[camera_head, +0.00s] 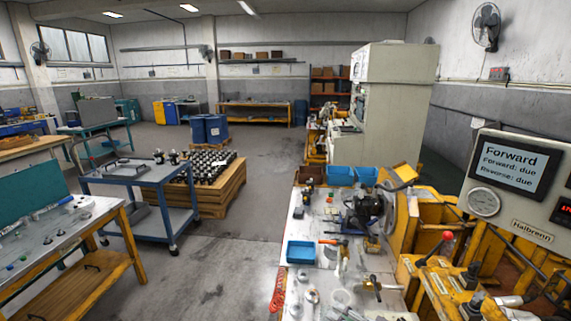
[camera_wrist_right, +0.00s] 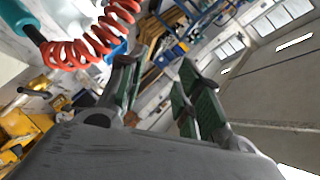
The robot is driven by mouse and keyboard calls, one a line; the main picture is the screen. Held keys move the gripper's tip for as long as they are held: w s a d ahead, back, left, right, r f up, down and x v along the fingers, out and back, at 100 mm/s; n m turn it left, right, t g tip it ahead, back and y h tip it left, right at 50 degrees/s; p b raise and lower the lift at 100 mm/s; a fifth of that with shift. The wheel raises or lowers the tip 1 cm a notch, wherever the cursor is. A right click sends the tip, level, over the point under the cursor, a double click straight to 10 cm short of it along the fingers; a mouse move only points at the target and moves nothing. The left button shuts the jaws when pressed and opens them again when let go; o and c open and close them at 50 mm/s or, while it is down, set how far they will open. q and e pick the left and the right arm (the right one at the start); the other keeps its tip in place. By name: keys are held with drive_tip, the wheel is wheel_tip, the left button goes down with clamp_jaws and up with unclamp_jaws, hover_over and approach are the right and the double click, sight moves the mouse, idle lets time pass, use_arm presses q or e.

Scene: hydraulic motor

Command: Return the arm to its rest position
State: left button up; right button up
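My right gripper (camera_wrist_right: 157,92) shows only in the right wrist view. Its two green-padded fingers stand apart, and I see nothing held between them. The wrist view is tilted and looks out over the workshop, with the ceiling at the right. Neither arm nor gripper shows in the head view. My left gripper is in no view. A test bench (camera_head: 415,258) stands at the right in the head view. Its display (camera_head: 507,164) reads "Forward", "Forward: due" and "Reverse: due". A dark motor (camera_head: 364,209) sits on the work table beside the bench.
A red coiled hose (camera_wrist_right: 85,45) hangs near the gripper's left finger in the wrist view. The work table (camera_head: 262,318) holds a blue bin (camera_head: 300,251) and several loose parts. A blue cart (camera_head: 135,172) stands at the left. The floor between is clear.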

drive_tip(key=s+d+f+n+g+h, duration=0.4)
drive_tip(key=s+f, duration=0.1)
drive_tip(key=s, duration=0.4)
drive_tip(key=s+d+f+n+g+h, duration=0.3)
drive_tip(key=s+f+n+g+h, duration=0.1)
drive_tip(key=s, duration=0.4)
wheel_tip(320, 180, down, 33)
drive_tip(key=s+g, duration=0.1)
drive_tip(key=s, duration=0.2)
drive_tip(key=s+d+f, duration=0.2)
drive_tip(key=s+f, duration=0.8)
drive_tip(key=s, duration=0.1)
drive_tip(key=s+d+f+g, duration=0.1)
drive_tip(key=s+d+f, duration=0.1)
drive_tip(key=s+f, duration=0.8)
drive_tip(key=shift+s+d, duration=0.2)
drive_tip(key=shift+s, duration=0.4)
drive_tip(key=shift+s+f, duration=0.1)
